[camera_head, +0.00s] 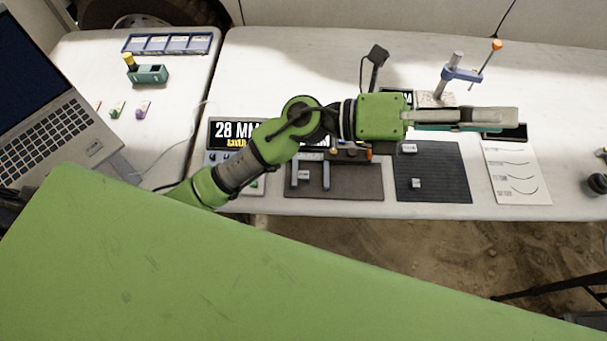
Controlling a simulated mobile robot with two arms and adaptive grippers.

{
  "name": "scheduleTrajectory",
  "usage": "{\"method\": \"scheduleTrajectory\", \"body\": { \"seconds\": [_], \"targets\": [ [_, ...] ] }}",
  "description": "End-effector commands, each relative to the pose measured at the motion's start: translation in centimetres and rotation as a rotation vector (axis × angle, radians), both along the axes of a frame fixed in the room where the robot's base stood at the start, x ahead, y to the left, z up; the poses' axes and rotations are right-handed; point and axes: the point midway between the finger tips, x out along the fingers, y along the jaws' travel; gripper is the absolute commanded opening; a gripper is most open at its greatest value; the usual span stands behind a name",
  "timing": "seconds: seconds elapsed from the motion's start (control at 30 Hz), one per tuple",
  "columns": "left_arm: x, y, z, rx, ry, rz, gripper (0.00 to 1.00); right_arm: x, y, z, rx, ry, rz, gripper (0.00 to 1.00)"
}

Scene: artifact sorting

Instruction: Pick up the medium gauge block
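My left gripper (512,117) reaches in from the left over the back of the table and points right. Its fingers show edge-on, one over the other, so I cannot tell whether they are open or hold anything. A small grey block (416,183) lies on the right dark mat (440,188). A pale labelled piece (409,147) lies near that mat's upper left. Another small labelled piece (304,174) sits between grey uprights on the left dark mat (355,190). I cannot tell which is the medium gauge block. My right gripper is not in view.
A blue-armed stand (461,74) rises behind my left gripper. A white sheet with curves (517,172) lies right of the mats. A laptop (55,110) and a blue tray (167,44) are at left.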

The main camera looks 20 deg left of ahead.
Motion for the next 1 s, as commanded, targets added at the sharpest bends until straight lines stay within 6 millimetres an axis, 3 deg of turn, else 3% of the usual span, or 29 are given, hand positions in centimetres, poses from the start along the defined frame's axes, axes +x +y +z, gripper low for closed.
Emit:
{"method": "scheduleTrajectory", "body": {
  "seconds": [0.07, 0.17, 0.27, 0.3, 0.4, 0.5, 0.63, 0.77, 1.0],
  "targets": [
    [-2.5, -1.6, -4.3, 0.229, -0.17, -0.135, 0.36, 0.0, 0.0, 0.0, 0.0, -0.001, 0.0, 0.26],
    [-4.1, -0.9, -11.1, 0.539, -0.344, -0.292, 0.36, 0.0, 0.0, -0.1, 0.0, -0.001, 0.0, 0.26],
    [-3.4, 3.0, -17.7, 0.873, -0.475, -0.426, 0.36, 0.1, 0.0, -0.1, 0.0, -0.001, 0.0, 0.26],
    [-2.6, 5.2, -19.8, 1.007, -0.511, -0.472, 0.36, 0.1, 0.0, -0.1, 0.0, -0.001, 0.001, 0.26],
    [-0.1, 11.5, -23.3, 1.322, -0.558, -0.561, 0.36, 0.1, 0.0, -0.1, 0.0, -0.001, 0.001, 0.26],
    [2.3, 17.4, -24.3, 1.579, -0.56, -0.614, 0.36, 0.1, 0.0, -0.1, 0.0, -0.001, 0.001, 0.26],
    [4.2, 22.7, -23.9, 1.796, -0.53, -0.647, 0.36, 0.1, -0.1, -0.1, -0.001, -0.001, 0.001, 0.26],
    [4.8, 24.9, -23.9, 1.883, -0.506, -0.66, 0.36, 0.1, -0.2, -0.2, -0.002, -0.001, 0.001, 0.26],
    [4.5, 25.5, -28.1, 1.888, -0.5, -0.665, 0.36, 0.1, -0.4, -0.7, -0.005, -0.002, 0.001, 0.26]
  ]
}}
